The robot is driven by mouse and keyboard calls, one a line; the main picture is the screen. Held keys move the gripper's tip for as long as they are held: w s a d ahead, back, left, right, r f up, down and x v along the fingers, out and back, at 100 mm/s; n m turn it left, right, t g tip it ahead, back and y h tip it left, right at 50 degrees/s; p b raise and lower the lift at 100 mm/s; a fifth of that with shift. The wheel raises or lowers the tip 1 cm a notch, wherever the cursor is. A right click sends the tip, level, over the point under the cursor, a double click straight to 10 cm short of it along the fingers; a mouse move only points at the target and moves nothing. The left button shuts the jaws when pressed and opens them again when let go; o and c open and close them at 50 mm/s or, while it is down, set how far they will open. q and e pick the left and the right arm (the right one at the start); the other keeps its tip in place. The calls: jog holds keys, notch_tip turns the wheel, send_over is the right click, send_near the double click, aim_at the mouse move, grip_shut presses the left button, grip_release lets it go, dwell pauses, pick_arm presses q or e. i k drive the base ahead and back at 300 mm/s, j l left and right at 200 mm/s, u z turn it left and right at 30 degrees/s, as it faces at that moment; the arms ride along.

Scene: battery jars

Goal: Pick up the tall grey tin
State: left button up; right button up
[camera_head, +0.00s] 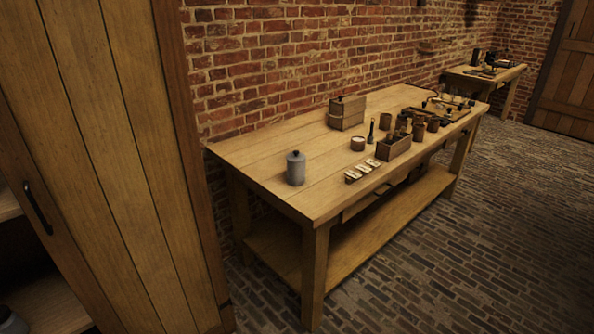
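A grey tin (296,170) with a lid and a small knob on top stands upright near the left end of the long wooden table (262,158). It is in full view, with bare tabletop around it. Neither of my grippers shows in the head view.
A wooden box (346,113) stands by the brick wall. An open wooden crate (393,147), a small round pot (357,144), a rack of pale pieces (362,171) and several jars stand farther right. A tall wooden cabinet (110,150) fills the left. Brick floor (480,230) lies clear in front of the table.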

aim_at(296, 172)
jog(key=i+l+u, duration=0.15)
jog(key=i+l, duration=0.55)
jog(key=l, duration=0.15)
